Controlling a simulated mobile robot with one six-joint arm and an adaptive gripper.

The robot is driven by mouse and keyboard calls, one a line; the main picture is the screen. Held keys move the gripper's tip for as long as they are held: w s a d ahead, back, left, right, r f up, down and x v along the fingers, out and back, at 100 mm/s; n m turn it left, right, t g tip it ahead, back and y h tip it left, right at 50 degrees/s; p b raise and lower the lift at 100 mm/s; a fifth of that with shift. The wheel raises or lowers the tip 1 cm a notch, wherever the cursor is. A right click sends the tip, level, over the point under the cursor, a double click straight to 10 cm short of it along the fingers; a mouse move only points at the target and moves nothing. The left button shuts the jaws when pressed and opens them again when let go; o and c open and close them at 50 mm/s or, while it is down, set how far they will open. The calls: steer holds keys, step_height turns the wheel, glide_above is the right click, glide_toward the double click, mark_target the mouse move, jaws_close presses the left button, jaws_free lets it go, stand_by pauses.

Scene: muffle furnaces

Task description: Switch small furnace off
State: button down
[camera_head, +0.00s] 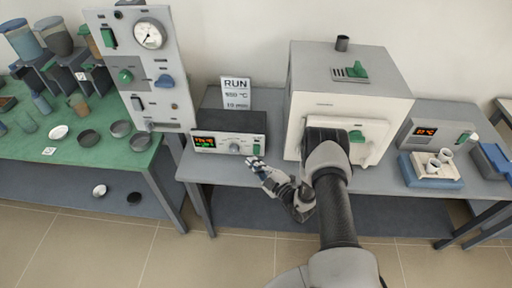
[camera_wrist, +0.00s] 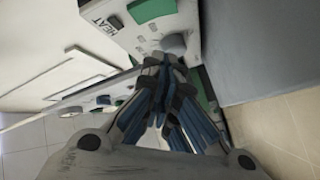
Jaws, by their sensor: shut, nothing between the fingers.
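A white furnace (camera_head: 305,110) with a door stands on the grey bench, partly hidden by my arm. To its left is a control box (camera_head: 212,146) with a lit red and green display (camera_head: 204,142), a grey knob (camera_head: 234,148) and a green switch (camera_head: 257,145) at its right end. My gripper (camera_head: 255,162) is shut and empty, just below that switch; contact cannot be told. In the wrist view its fingers (camera_wrist: 165,66) are together near a grey knob (camera_wrist: 174,44), a HEAT label (camera_wrist: 104,23) and a green part (camera_wrist: 150,9).
A sign (camera_head: 236,93) reading RUN stands behind the control box. A tall panel (camera_head: 150,75) with a gauge is at left, beside a green table (camera_head: 60,180) with dishes. At right are another display unit (camera_head: 424,131) and a blue tray (camera_head: 432,180) with white crucibles.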

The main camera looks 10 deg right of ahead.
steer(key=shift+s+a+f, duration=0.1)
steer(key=shift+s+a, duration=0.05)
steer(key=shift+s, duration=0.35)
steer(key=shift+s+a+f, duration=0.1)
steer(key=shift+s+a, duration=0.05)
steer(key=shift+s, duration=0.35)
steer(key=shift+r, duration=0.1)
